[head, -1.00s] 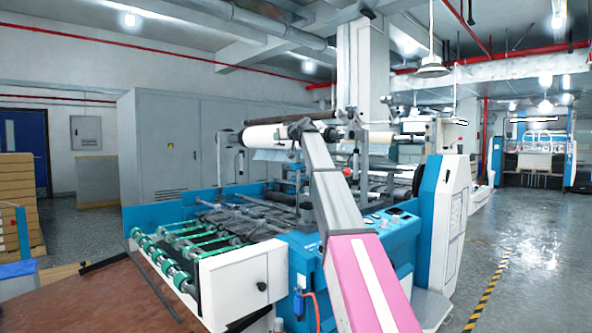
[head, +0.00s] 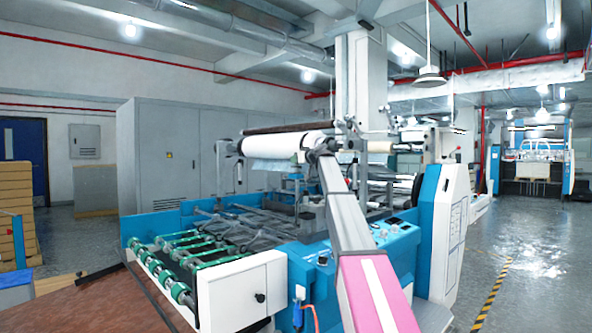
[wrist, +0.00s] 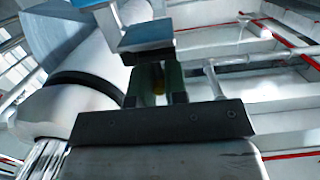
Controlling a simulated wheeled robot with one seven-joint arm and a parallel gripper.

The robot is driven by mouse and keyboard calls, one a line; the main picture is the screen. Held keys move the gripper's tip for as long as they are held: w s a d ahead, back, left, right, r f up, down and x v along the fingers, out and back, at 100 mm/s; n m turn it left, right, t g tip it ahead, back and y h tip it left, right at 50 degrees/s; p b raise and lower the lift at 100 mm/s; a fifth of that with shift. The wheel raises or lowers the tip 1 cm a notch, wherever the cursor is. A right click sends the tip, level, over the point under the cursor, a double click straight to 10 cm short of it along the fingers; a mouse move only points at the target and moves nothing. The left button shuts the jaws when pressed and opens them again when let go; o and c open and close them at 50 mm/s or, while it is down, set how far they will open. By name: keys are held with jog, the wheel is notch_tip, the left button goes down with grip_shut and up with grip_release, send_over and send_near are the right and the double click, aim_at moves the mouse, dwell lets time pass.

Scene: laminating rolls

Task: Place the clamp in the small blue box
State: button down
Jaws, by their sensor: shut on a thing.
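In the wrist view my gripper (wrist: 155,72) is shut, with its dark green fingers close together. It holds what I take to be the clamp, a blue and grey piece (wrist: 147,37) at the fingertips. A little yellow shows between the fingers. The clamp's full shape is not clear. In the head view my gripper and the clamp are hidden at the far end of my arm, near the white roll (head: 272,143). I cannot make out a small blue box with certainty; a blue-topped object (head: 14,279) is cut off at the left edge.
The blue and white laminating machine (head: 335,270) fills the middle, with green-ringed rollers (head: 175,265) at its front left. A brown table top (head: 95,308) lies at lower left. A large pale cylinder (wrist: 75,55) is close by in the wrist view. Open floor (head: 525,270) is at right.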

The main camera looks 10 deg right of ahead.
aim_at(299, 167)
jog(key=shift+f, duration=1.95)
jog(key=shift+f, duration=0.1)
jog(key=c, duration=1.4)
grip_release()
jog(key=v, duration=1.2)
